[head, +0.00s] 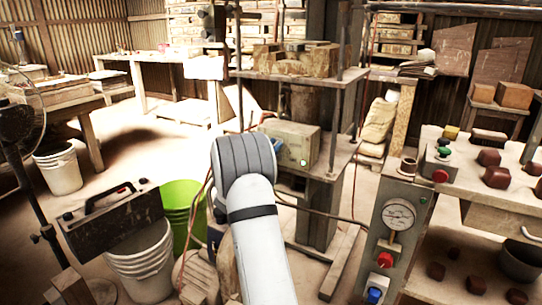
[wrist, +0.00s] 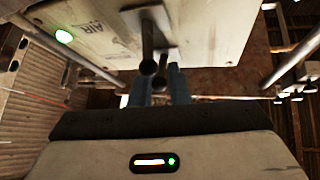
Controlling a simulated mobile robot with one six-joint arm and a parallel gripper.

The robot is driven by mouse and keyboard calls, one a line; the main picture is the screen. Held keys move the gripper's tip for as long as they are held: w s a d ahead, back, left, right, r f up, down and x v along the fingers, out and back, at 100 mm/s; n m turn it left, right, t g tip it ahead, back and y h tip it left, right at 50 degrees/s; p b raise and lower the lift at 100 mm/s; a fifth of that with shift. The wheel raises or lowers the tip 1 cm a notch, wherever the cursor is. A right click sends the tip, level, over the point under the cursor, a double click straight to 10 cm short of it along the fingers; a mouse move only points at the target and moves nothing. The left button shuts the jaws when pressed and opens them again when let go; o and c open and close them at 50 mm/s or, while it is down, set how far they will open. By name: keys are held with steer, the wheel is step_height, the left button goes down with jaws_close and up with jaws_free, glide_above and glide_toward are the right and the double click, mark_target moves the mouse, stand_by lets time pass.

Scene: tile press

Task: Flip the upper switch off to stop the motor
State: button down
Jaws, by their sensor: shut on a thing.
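A pale switch box (head: 290,143) with a small green light stands on the press frame in the head view. In the wrist view the box's face (wrist: 95,30) fills the top, with dark lettering and a lit green lamp (wrist: 64,36) at left. Two dark metal switch levers stick out of it, one a longer lever (wrist: 153,35) and the other only partly visible. My gripper (wrist: 160,88) has its blue fingers close together around a lever's end, shut on it. I cannot tell whether this is the upper switch.
Upright metal rods (wrist: 295,62) flank the box closely. Cables hang beside the press. A control post with a gauge (head: 398,215) and coloured buttons stands at right. White buckets (head: 140,262) and a green bucket (head: 181,205) stand at lower left.

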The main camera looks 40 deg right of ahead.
stand_by(0.4)
steer(key=c, duration=1.7)
jaws_free()
steer(key=shift+d, duration=0.1)
steer(key=v, duration=0.8)
steer(key=shift+p, duration=0.35)
